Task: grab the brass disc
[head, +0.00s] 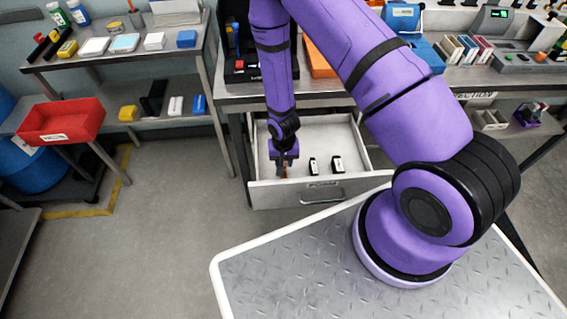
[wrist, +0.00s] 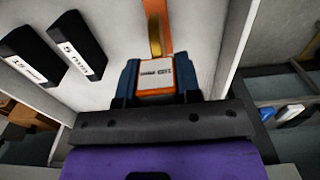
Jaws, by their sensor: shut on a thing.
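My gripper (head: 283,168) reaches down into the left part of the open drawer (head: 345,128). In the wrist view its blue fingers (wrist: 158,82) are shut on an orange labelled piece (wrist: 156,72), one finger on each side. The label is too small to read. A brass-coloured strip (wrist: 154,35) with orange beside it extends from the piece, away from the gripper. No round brass face shows, so I cannot tell whether this is the brass disc. In the head view the piece is mostly hidden by the gripper.
Two black labelled blocks lie in the drawer to the gripper's right, one nearer (head: 313,166) and one farther right (head: 337,164). The drawer's walls and front close around the gripper. A red bin (head: 62,121) stands at the left. The bench (head: 235,92) overhangs the drawer's back.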

